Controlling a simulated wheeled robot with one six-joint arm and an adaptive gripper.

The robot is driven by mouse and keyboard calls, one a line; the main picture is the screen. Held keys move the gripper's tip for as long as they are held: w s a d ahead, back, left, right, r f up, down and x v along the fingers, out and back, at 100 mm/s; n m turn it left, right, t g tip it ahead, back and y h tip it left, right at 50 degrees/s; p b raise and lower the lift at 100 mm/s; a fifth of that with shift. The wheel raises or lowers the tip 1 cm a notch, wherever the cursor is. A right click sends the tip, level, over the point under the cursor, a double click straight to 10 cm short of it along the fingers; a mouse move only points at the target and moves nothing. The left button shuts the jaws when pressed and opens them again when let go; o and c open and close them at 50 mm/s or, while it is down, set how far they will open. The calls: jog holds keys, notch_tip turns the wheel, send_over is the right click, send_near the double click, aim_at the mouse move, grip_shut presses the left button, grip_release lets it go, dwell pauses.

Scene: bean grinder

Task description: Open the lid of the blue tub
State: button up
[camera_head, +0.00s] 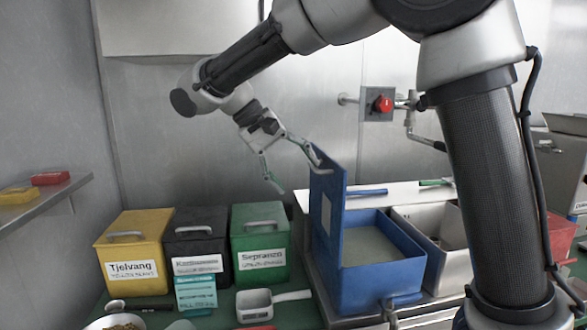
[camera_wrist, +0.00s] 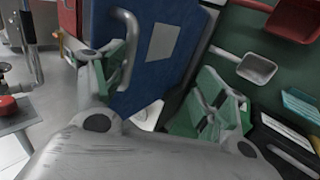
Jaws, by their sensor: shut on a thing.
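The blue tub (camera_head: 350,275) stands open on the counter, right of centre in the head view, with a greyish surface inside. Its blue lid (camera_head: 328,225) stands nearly upright along the tub's left side. My gripper (camera_head: 303,178) is at the upper left edge of the lid. In the wrist view the lid (camera_wrist: 150,85), its grey handle (camera_wrist: 127,50) and its pale label lie between the widely spaced fingers of my gripper (camera_wrist: 150,78). The left finger is close beside the handle. The exact contact is hard to see.
Yellow (camera_head: 133,245), black (camera_head: 197,240) and green (camera_head: 260,240) lidded bins stand left of the tub. A metal scoop (camera_head: 262,303) lies before them. A red knob (camera_head: 383,104) is on the back wall.

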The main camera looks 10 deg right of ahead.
jog(key=shift+a+f, duration=0.1)
jog(key=shift+a, duration=0.05)
jog(key=shift+c, duration=0.3)
jog(key=shift+a+r, duration=0.2)
jog(key=shift+r, duration=0.05)
jog(key=shift+c, duration=0.7)
jog(key=v, duration=1.1)
jog(key=shift+r, duration=0.3)
jog(key=shift+c, duration=1.3)
jog(key=s+d+f+y, duration=0.2)
jog(key=d, duration=0.8)
jog(key=s+d+f+y, duration=0.1)
jog(key=s+d+y, duration=0.15)
jog(key=d, duration=0.75)
jog(key=s+d+f+t+y, duration=0.3)
jog(key=s+d+f+t, duration=0.1)
jog(key=s+d+f, duration=0.8)
jog(key=s+f, duration=0.1)
jog(key=s, duration=0.2)
